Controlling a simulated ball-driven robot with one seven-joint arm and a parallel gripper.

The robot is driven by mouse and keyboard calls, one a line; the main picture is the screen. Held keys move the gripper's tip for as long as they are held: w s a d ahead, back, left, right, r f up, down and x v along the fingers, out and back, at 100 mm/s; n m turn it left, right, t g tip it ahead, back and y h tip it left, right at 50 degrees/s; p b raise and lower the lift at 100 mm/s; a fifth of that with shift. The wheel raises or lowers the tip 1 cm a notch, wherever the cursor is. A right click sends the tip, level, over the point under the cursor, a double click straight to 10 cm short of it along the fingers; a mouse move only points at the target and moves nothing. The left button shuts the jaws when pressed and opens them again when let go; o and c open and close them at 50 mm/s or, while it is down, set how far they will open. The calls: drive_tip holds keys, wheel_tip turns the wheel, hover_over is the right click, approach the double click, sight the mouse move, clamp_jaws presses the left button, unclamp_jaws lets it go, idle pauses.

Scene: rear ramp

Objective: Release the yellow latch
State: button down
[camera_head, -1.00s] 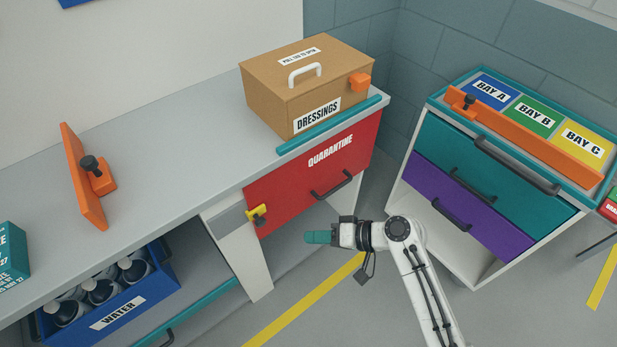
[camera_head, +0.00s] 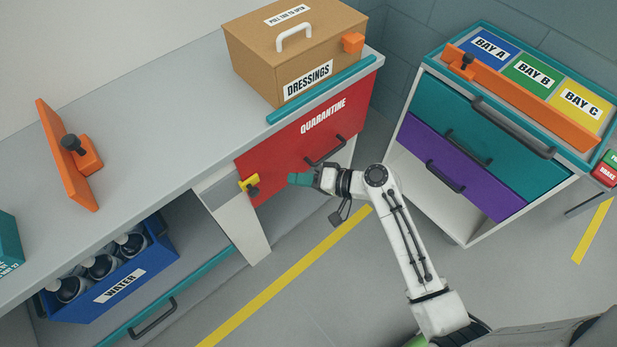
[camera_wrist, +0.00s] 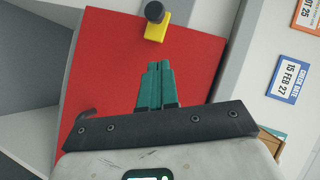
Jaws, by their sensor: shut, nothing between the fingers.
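The yellow latch (camera_head: 248,183) with its dark knob sits at the left edge of the red quarantine drawer front (camera_head: 312,142), which is closed under the counter. The latch also shows at the top of the wrist view (camera_wrist: 157,28), with its round black knob beyond the yellow part. My gripper (camera_head: 291,180) is shut and empty, with teal fingers pressed together. It is a short way to the right of the latch, in front of the red drawer, apart from the latch. In the wrist view the fingertips (camera_wrist: 158,66) point towards the latch with a small gap between.
A dressings box (camera_head: 290,55) stands on the counter (camera_head: 170,110) above the drawer. An orange bracket (camera_head: 68,155) stands on the counter's left. A blue water crate (camera_head: 110,275) is below. A cabinet with teal (camera_head: 480,125) and purple drawers is at right. The floor between is clear.

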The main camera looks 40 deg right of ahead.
sight(252, 186)
drive_tip(key=shift+w+a+f+p, duration=0.2)
drive_tip(key=shift+w+a+f, duration=0.35)
drive_tip(key=shift+w+a, duration=0.35)
drive_tip(key=shift+w+a+f+p, duration=0.2)
drive_tip(key=shift+w+a+f, duration=0.4)
drive_tip(key=shift+a, duration=0.5)
drive_tip(key=shift+w+a+f+p, duration=0.2)
drive_tip(key=shift+w+a+f, duration=0.3)
drive_tip(key=shift+w+a, duration=0.4)
drive_tip(key=shift+s+a, duration=0.1)
drive_tip(key=shift+s, duration=0.05)
drive_tip(key=shift+a, duration=2.55)
